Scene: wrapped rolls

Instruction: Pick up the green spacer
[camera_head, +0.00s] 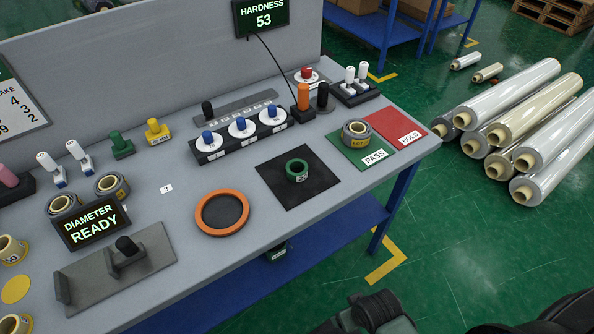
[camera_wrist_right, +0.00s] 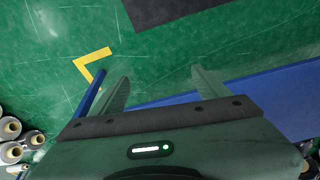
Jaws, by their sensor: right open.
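The green spacer (camera_head: 297,170) is a short green ring with a small white label. It sits flat on a square black mat (camera_head: 270,181) near the front of the grey table. In the right wrist view my right gripper (camera_wrist_right: 160,84) is open, with nothing between its fingers. Green floor shows behind the fingers, so it is away from the spacer. The spacer does not show in that view. My left gripper is in neither view.
An orange ring (camera_head: 222,211) lies left of the mat. A grey roll (camera_head: 356,133) stands on the green PASS pad (camera_head: 374,156) to its right. A row of blue-knobbed dials (camera_head: 240,127) is behind. Wrapped rolls (camera_head: 510,100) lie on the floor at right.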

